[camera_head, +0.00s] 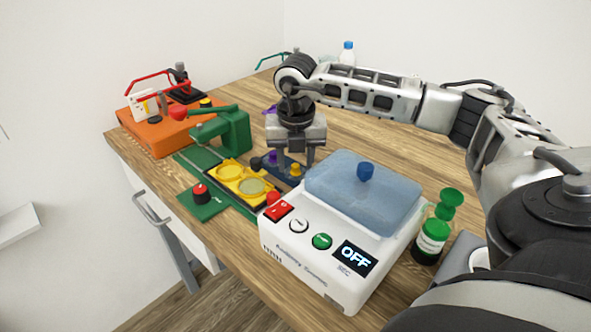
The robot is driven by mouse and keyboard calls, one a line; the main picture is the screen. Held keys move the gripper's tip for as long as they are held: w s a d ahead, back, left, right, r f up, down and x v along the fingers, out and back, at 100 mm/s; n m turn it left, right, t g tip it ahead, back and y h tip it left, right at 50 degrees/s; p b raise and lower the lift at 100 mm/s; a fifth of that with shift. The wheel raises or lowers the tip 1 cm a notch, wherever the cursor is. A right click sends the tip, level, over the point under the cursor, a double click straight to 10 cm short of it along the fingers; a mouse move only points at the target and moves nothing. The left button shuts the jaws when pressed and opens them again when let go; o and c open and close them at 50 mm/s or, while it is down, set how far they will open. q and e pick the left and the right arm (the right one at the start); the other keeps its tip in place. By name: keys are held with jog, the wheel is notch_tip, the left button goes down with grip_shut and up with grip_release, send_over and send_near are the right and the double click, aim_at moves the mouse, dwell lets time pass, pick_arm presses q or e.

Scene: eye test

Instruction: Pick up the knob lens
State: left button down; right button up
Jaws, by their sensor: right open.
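Several small knobbed pieces, black (256,163), purple (272,158) and yellow (295,169), sit in or on a dark blue holder (291,181). I cannot tell which of them is the knob lens. My right gripper (296,160) points down right over this holder, its jaws open. It partly hides the holder's far side. From this angle I cannot tell whether the fingers touch any piece. A yellow frame (243,190) with two round lens-like discs lies just left of the holder. My left gripper is not in view.
A white device (330,283) with a blue translucent lid and an "OFF" display stands in front. A green bottle (432,240) is at its right. A green microscope-like device (228,133) and an orange case (150,135) stand left. Bare wooden table (375,145) lies behind.

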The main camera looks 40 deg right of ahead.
grip_shut()
jog(key=shift+r, duration=0.1)
